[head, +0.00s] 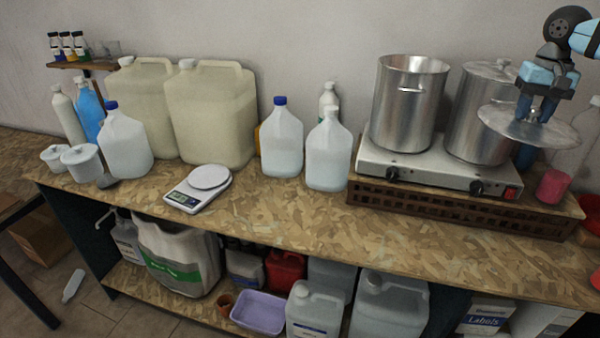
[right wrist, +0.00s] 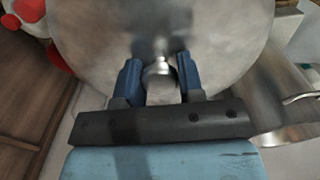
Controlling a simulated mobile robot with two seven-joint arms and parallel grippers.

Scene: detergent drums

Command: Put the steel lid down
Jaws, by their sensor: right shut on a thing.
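The steel lid (head: 505,124) is a round, flat metal disc, held in the air in front of the right steel pot, a little tilted. My right gripper (head: 537,108) is shut on the lid's knob. In the right wrist view the lid (right wrist: 100,45) fills the top, with its knob between the two blue fingers (right wrist: 159,75). The left steel pot (head: 408,105) stands open, without a lid. The right steel pot (head: 472,120) has a lid on it and is partly hidden by the held lid. My left gripper is not in view.
Both pots stand on a two-burner hot plate (head: 432,170) on a brown crate (head: 450,211). Jugs (head: 328,155) and a scale (head: 198,190) stand to the left. The bench front (head: 280,222) is clear.

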